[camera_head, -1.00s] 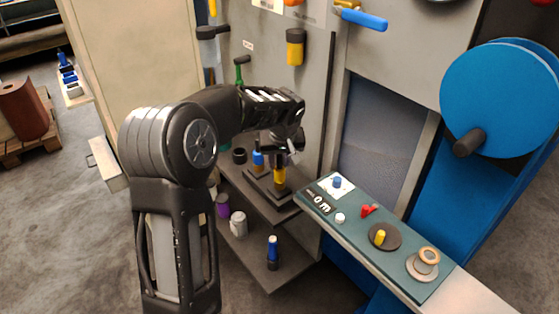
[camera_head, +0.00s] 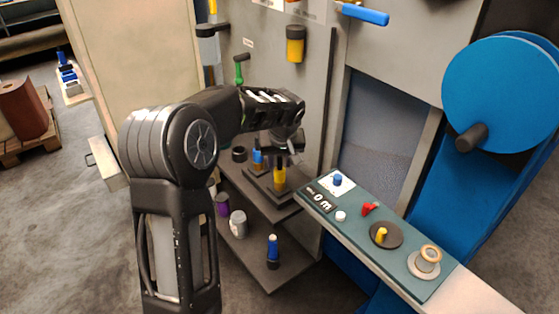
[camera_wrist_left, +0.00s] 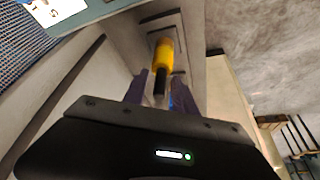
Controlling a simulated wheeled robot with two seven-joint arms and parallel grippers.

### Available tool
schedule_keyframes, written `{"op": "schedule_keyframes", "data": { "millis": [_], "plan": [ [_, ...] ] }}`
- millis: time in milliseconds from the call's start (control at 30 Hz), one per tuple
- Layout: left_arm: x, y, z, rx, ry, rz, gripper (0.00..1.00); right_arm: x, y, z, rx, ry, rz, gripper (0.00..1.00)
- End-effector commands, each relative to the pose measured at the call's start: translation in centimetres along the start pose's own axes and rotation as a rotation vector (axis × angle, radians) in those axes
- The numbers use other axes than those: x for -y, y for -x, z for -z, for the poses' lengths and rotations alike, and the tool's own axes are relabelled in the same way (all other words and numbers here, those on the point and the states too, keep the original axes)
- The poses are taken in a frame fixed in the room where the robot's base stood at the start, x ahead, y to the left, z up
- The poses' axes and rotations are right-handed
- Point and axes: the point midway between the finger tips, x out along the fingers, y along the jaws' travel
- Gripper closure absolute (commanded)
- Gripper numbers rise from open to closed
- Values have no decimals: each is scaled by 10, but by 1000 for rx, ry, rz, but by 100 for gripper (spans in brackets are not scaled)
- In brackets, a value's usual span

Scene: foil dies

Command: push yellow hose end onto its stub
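A yellow cylindrical piece (camera_head: 280,178), likely the yellow hose end, stands upright on a dark plate on the shelf. In the left wrist view the yellow piece (camera_wrist_left: 163,52) has a dark end pointing toward my gripper. My left gripper (camera_head: 281,155) is right above it. In the wrist view its two fingers (camera_wrist_left: 160,90) stand apart on either side of the dark end, with a pale gap on the left side. I cannot tell if either finger touches. I cannot identify the stub for certain. My right gripper is not in view.
A blue piece (camera_head: 258,157) stands close beside the yellow one. A yellow cylinder with a dark cap (camera_head: 295,45) hangs on the grey panel. A teal control ledge (camera_head: 355,228) with knobs is to the right. A lower shelf (camera_head: 260,270) holds several small containers.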

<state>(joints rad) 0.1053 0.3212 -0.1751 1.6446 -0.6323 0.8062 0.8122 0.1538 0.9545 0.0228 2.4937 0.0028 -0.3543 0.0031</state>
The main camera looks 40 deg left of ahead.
Motion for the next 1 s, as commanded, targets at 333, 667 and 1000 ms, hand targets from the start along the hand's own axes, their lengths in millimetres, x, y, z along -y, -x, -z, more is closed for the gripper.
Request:
{"op": "schedule_keyframes", "data": {
  "millis": [333, 667, 1000],
  "plan": [
    [0, 0, 0, 1, 0, 0, 46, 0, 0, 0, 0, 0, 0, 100],
    [0, 7, 0, -2, 0, -1, 46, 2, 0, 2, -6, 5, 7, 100],
    [-1, 59, 0, -2, 0, -3, 46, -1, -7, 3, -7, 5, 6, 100]
  ]
}}
